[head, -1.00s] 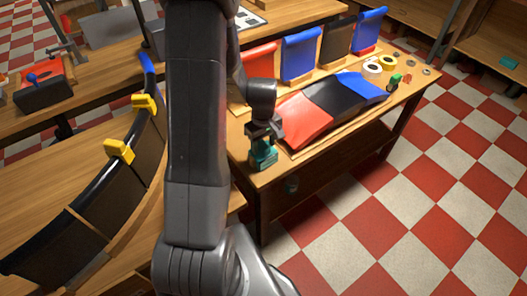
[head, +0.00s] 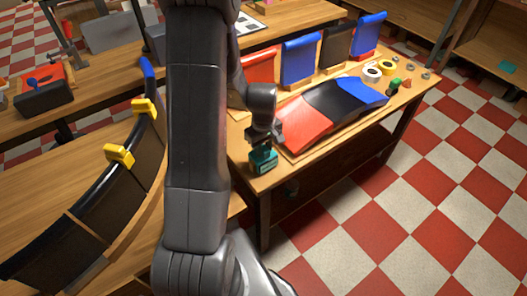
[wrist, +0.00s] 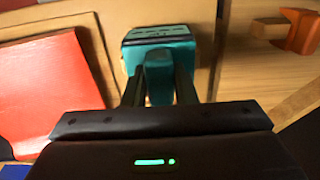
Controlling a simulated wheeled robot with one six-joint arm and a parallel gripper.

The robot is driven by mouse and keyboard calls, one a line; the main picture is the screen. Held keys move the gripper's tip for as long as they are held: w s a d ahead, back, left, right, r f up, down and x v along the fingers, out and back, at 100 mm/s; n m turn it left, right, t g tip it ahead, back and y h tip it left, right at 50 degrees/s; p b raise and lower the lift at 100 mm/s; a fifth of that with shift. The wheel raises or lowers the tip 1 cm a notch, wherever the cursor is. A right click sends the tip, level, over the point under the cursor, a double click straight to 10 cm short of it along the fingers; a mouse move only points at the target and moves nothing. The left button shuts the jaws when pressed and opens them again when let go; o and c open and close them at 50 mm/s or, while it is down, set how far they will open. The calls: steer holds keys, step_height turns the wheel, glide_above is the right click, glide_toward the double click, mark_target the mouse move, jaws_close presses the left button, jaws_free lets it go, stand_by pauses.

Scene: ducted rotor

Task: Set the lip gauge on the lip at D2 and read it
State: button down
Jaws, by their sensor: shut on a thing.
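The lip gauge is a small teal block (head: 263,162) at the near left corner of the right-hand bench. In the wrist view its teal body and stem (wrist: 158,62) lie between the two fingers. My gripper (head: 264,145) points down and is shut on the gauge. Whether the gauge touches the bench is hard to tell. A curved dark duct lip (head: 95,205) with a blue far end stands on the left bench, with two yellow clamps (head: 119,156) on it. I see no D2 mark on it, and my arm hides part of the scene.
A red, black and blue curved panel (head: 330,112) lies beside my gripper on the right bench (head: 262,184). Upright coloured panels (head: 301,58) stand behind it, with tape rolls (head: 372,70) at the far end. An orange part (wrist: 300,30) shows in the wrist view. Checkered floor is clear at right.

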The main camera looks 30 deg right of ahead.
step_height(320, 180, up, 9)
steer(key=shift+b, duration=0.3)
steer(key=shift+r+p, duration=1.8)
steer(key=shift+r, duration=0.85)
